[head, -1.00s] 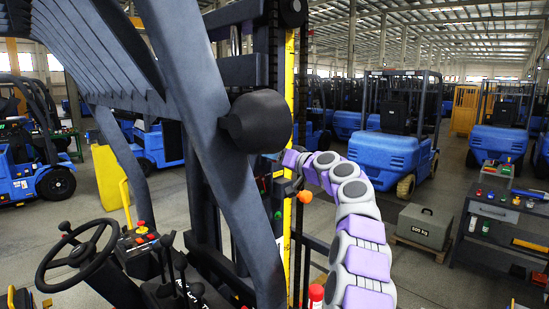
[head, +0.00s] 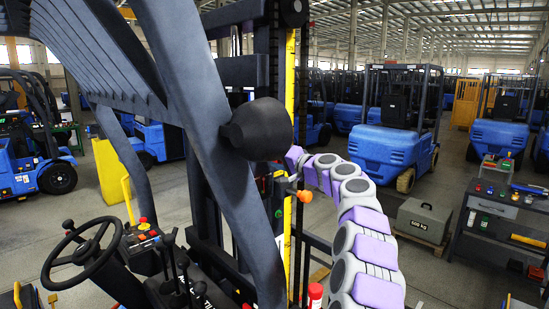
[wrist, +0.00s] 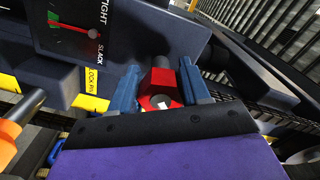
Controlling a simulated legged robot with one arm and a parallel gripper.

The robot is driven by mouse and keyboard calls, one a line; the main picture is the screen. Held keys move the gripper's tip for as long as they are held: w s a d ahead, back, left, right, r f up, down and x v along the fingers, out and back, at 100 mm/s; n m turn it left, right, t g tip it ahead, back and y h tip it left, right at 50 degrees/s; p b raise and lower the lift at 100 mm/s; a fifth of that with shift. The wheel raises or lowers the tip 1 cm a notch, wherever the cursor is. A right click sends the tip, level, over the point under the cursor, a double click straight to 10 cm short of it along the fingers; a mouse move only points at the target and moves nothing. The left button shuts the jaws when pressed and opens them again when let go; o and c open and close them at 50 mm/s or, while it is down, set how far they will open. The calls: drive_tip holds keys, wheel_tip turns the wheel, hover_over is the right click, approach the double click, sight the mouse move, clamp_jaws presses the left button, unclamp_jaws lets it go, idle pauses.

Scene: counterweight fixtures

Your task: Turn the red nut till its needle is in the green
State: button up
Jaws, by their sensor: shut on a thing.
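The red nut (wrist: 160,88) is in the wrist view, between the two blue fingers of my gripper (wrist: 161,98), which is shut on it. A dark gauge (wrist: 78,48) marked TIGHT and SLACK stands at the upper left of the wrist view. Its red needle (wrist: 74,28) points left, with its tip close to a small green patch (wrist: 53,16). I cannot tell whether the tip is inside the green. In the head view my arm reaches to the forklift mast, and the fingers and nut are hidden there.
A yellow LOCK PIN label (wrist: 91,103) is below the gauge. An orange knob (head: 305,196) sits on the mast beside my arm; a black round lamp (head: 258,128) is left of it. A grey 500 kg weight (head: 423,222) and a workbench (head: 500,218) stand at the right.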

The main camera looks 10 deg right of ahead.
drive_tip(key=shift+f, duration=0.25)
drive_tip(key=o, duration=1)
drive_tip(key=shift+d+r, duration=0.1)
drive_tip(key=shift+d, duration=0.1)
drive_tip(key=b+v, duration=0.3)
drive_tip(key=v, duration=1.4)
drive_tip(key=shift+d+b, duration=0.15)
drive_tip(key=shift+b, duration=0.2)
